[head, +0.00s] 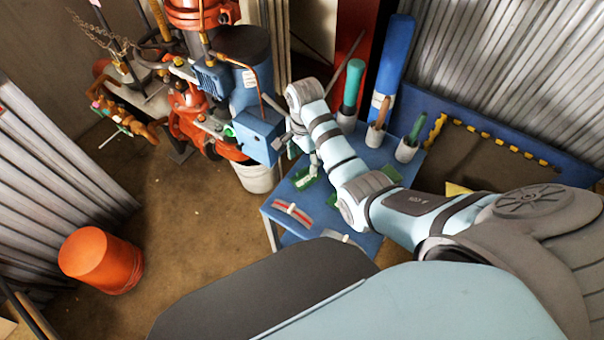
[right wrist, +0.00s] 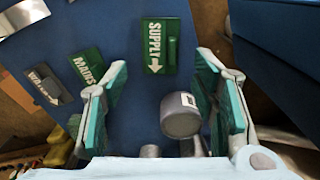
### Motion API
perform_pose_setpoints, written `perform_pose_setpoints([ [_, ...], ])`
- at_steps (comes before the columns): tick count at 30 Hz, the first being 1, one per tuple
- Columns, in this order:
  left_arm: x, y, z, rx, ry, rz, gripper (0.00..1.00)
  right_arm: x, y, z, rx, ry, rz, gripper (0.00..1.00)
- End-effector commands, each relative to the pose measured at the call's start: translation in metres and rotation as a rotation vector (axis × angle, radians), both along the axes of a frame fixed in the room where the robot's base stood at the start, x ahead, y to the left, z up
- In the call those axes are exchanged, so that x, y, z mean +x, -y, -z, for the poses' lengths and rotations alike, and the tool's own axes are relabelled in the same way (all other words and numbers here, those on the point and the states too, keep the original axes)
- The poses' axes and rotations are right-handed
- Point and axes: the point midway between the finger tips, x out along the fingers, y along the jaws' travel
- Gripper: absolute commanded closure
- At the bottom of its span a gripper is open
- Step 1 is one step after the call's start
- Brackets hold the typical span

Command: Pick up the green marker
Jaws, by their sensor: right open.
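A green plate lettered SUPPLY with a white arrow and raised grip (right wrist: 162,45) lies flat on the blue table (right wrist: 125,30). A second green plate, lettered MAINS (right wrist: 88,66), lies left of it. The frames do not settle which is the green marker. A green plate also shows in the head view (head: 305,179), just below my right gripper (head: 300,148). In the right wrist view my right gripper (right wrist: 161,66) is open, with nothing gripped; the SUPPLY plate is ahead of its fingertips. My left gripper is not in view.
A grey cylinder (right wrist: 180,117) shows between the fingers in the wrist view. Red pump pipework (head: 190,110) stands left; an orange bucket (head: 100,258) is on the floor.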

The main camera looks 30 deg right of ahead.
Motion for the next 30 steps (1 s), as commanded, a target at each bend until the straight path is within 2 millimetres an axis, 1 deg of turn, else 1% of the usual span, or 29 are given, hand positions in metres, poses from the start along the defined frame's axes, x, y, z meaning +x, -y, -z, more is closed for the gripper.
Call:
perform_pose_setpoints([
  [1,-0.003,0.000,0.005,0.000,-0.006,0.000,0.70,0.000,0.000,0.013,-0.001,-0.003,0.000,0.46],
  [6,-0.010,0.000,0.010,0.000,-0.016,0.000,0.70,0.003,0.001,0.035,0.000,-0.002,-0.002,0.46],
  [9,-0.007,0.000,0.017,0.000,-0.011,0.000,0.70,0.005,0.002,0.056,-0.001,-0.003,-0.003,0.46],
  [12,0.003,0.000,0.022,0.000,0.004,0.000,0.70,0.005,0.002,0.074,0.000,-0.001,-0.004,0.46],
  [15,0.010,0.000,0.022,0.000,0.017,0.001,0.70,0.006,0.002,0.079,0.000,0.000,-0.006,0.46],
  [19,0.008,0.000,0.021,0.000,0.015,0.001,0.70,0.006,0.002,0.077,0.000,0.001,-0.006,0.46],
  [20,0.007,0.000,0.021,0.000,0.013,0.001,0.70,0.006,0.002,0.077,0.000,0.001,-0.006,0.48],
  [24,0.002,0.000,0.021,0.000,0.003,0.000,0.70,0.005,0.002,0.077,0.000,0.001,-0.006,0.70],
  [28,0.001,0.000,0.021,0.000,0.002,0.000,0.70,0.005,0.002,0.077,0.000,0.000,-0.006,0.91],
  [29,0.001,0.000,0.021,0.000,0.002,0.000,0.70,0.005,0.002,0.077,0.000,0.000,-0.006,0.94],
  [30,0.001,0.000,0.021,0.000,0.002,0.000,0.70,0.005,0.002,0.077,0.000,0.000,-0.006,0.95],
])
